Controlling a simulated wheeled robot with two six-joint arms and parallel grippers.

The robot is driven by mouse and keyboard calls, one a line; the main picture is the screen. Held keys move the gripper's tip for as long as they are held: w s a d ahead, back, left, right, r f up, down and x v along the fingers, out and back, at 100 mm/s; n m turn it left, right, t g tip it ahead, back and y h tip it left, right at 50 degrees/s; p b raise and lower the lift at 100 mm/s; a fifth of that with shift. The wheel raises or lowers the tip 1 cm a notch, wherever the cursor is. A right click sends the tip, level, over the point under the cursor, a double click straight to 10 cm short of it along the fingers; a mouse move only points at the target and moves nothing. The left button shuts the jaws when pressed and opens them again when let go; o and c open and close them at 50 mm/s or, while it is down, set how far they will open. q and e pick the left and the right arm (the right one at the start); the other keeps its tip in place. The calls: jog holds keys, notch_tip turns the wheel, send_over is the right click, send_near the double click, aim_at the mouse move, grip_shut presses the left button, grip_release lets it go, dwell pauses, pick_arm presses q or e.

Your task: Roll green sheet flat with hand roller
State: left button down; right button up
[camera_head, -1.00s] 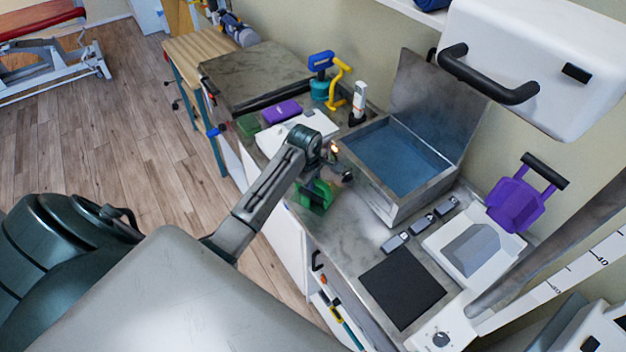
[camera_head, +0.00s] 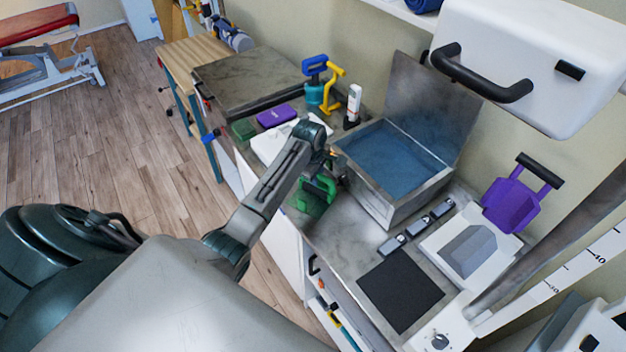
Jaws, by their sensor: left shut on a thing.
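My left gripper (camera_head: 328,172) is over the counter in front of the metal basin. It is shut on a green handled thing (camera_head: 316,194), which may be the hand roller; the gripper and arm partly cover it. A dark green patch lies under and around it, and I cannot tell whether that is the green sheet. A small dark green block (camera_head: 243,129) lies farther back on the counter. My right gripper is not in view.
The open basin (camera_head: 395,207) holds blue water, its lid raised. A black mat (camera_head: 400,293), several small grey devices, and a white tray (camera_head: 452,262) with a purple tool (camera_head: 512,205) stand to the right. A purple box (camera_head: 277,115) and a blue-and-teal tool (camera_head: 314,92) stand behind.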

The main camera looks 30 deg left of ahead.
pick_arm(q)
jog(key=shift+w, duration=0.95)
jog(key=shift+w+r+b, duration=0.1)
jog(key=shift+r+b, duration=0.1)
jog(key=shift+b, duration=0.1)
jog(key=shift+s+f+p, duration=0.25)
jog(key=shift+s+p, duration=0.35)
jog(key=shift+s, duration=0.45)
jog(key=shift+s+r, duration=0.1)
jog(key=shift+s, duration=2.2)
jog(key=shift+w+b, duration=0.45)
jog(key=shift+w, duration=2.85)
jog(key=shift+w+r, duration=0.1)
jog(key=shift+r, duration=0.05)
